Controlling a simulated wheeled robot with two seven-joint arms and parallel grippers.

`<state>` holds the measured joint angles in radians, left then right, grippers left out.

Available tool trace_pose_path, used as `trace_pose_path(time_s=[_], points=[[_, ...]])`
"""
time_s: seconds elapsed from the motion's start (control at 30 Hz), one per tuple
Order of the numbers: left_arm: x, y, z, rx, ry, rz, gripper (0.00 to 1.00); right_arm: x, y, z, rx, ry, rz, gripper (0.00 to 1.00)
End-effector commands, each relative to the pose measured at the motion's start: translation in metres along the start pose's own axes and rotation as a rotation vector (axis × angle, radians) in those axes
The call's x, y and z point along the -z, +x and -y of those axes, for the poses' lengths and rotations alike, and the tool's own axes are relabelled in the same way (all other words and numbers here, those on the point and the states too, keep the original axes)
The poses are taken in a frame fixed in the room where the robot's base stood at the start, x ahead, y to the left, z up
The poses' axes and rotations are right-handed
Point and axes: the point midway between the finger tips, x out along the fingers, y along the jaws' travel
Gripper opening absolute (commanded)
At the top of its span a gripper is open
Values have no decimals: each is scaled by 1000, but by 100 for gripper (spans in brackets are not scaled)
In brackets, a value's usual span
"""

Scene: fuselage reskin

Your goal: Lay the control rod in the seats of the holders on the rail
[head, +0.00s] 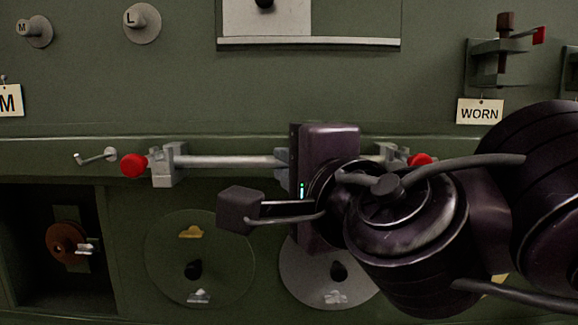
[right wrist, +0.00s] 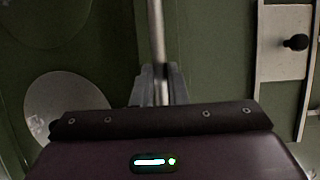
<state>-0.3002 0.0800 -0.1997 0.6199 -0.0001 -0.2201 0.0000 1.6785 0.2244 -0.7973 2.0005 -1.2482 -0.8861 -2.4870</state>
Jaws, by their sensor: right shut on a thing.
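The control rod (head: 230,161) is a pale metal bar lying level along the rail (head: 60,152) in the head view. Its left end meets the left holder (head: 168,166), a grey block with a red knob; I cannot tell if it rests fully in the seat. The right holder (head: 391,153), also with a red knob, is partly behind my right gripper, and the rod's right part is hidden. My right gripper (head: 283,161) is shut on the rod near its middle. In the right wrist view the rod (right wrist: 156,35) runs into the grey fingers (right wrist: 162,85). My left gripper is not in view.
A metal hook (head: 97,156) sticks out left of the left holder. A bracket with a WORN tag (head: 480,111) is at upper right. Round plates (head: 200,258) and a dark recess (head: 25,240) lie below the rail. The panel just above the rail is clear.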

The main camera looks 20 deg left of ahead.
Motion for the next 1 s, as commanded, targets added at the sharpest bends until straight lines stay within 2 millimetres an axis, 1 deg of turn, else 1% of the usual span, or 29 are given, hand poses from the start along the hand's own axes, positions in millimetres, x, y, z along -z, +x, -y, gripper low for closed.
trace_pose_path(time_s=[0.2, 0.47, 0.5, 0.6, 0.7, 1.0], points=[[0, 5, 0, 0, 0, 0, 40, 0, 0, -4, 1, 1, 0, 0], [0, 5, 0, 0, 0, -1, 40, 0, 0, -4, 0, 0, 0, 0], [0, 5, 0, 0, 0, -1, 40, 0, 0, -4, 0, 0, 0, 14], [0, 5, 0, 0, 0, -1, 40, 0, 0, -5, 0, 0, 0, 27], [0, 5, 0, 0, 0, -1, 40, 0, 0, -5, 0, 0, 0, 38], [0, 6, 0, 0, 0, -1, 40, 0, -2, -5, 0, -2, 1, 38]])
